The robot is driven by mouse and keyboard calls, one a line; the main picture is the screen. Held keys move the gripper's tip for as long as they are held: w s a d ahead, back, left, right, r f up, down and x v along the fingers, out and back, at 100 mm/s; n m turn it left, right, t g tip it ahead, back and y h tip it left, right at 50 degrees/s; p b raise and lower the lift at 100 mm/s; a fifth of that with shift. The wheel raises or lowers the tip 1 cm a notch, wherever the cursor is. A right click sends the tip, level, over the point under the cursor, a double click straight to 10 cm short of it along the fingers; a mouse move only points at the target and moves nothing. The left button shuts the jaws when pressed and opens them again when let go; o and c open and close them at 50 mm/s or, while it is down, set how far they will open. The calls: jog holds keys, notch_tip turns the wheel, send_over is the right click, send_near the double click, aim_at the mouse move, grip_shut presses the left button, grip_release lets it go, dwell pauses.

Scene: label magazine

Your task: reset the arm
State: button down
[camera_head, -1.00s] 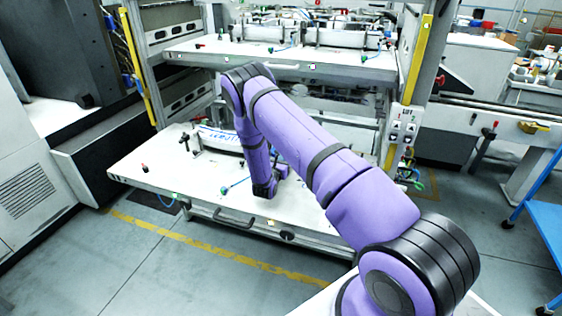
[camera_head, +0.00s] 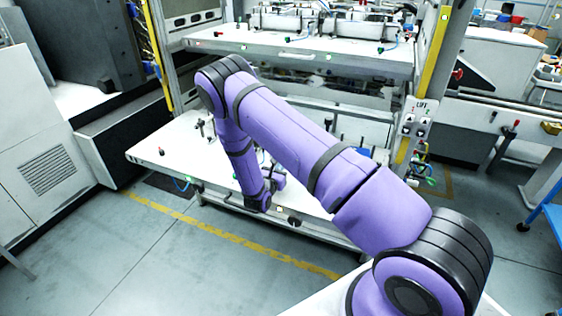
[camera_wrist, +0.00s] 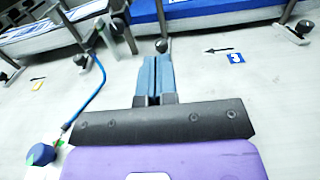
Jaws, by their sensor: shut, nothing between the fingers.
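My purple arm reaches across the head view, its elbow high and its forearm hanging down by the front edge of the lower white shelf (camera_head: 160,155). The fingertips of my gripper are not clear in that view. In the wrist view my gripper (camera_wrist: 155,72) shows two blue fingers side by side, shut with nothing between them. They are above a pale surface carrying a small blue label with a white mark (camera_wrist: 236,58) and a black arrow.
A blue hose (camera_wrist: 97,88) and a blue knob (camera_wrist: 41,154) are left of my gripper. Black clamp knobs (camera_wrist: 162,46) stand ahead. An upper shelf (camera_head: 290,55) and yellow-edged posts (camera_head: 434,65) frame the rack. Grey floor (camera_head: 130,250) is open in front.

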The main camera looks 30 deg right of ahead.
jog(key=shift+s+a, duration=0.1)
jog(key=shift+a, duration=0.05)
jog(key=s+d+r+m+g+y, duration=0.1)
jog(key=s+r+m+g, duration=0.35)
jog(key=r, duration=0.55)
jog(key=s+d+r+m+g, duration=0.1)
jog(key=s+r+m+g, duration=0.25)
jog(key=r+m, duration=0.45)
jog(key=s+d+r+m+g+y, duration=0.15)
jog(key=s+r+m+g, duration=0.3)
jog(key=r, duration=0.75)
jog(key=s+a+r+m+t+y, duration=0.2)
jog(key=s+a+r+m+y, duration=0.1)
jog(key=s, duration=0.6)
jog(key=s+a+r+m+t+y, duration=0.2)
jog(key=s+a+r+y, duration=0.2)
jog(key=s+r, duration=0.3)
jog(key=s+a+r+m+t+y, duration=0.3)
jog(key=s+a+r+y, duration=0.1)
jog(key=s, duration=0.6)
jog(key=shift+s+a+r+m+y, duration=0.3)
jog(key=shift+s+a+r+y, duration=0.1)
jog(key=shift+a+r, duration=0.45)
